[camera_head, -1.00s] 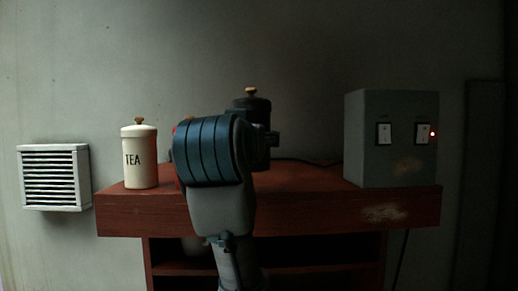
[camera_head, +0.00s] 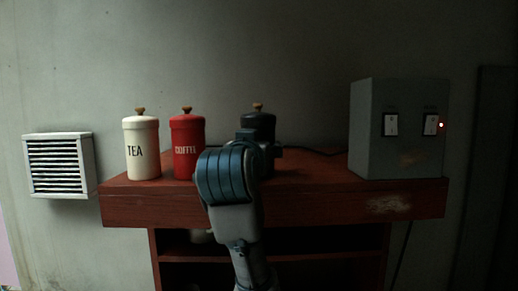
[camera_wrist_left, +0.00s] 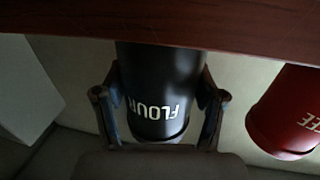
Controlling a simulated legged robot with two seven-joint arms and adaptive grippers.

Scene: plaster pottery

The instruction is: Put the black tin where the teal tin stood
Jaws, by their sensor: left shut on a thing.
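The black tin (camera_head: 259,124), with a dark lid and a wooden knob, is upright over the right-middle part of the red shelf top. My left gripper is shut on its body, with a finger on each side, as the left wrist view (camera_wrist_left: 160,105) shows. The tin (camera_wrist_left: 160,85) reads "FLOUR" there, upside down. In the head view my left arm hides the tin's lower part, so I cannot tell whether its base touches the shelf. No teal tin shows. My right gripper is not in view.
A cream TEA tin (camera_head: 142,150) and a red COFFEE tin (camera_head: 187,146) stand left of the black tin on the red shelf (camera_head: 320,199). A grey switch box (camera_head: 385,140) stands at the right end. Bare shelf lies between it and the black tin.

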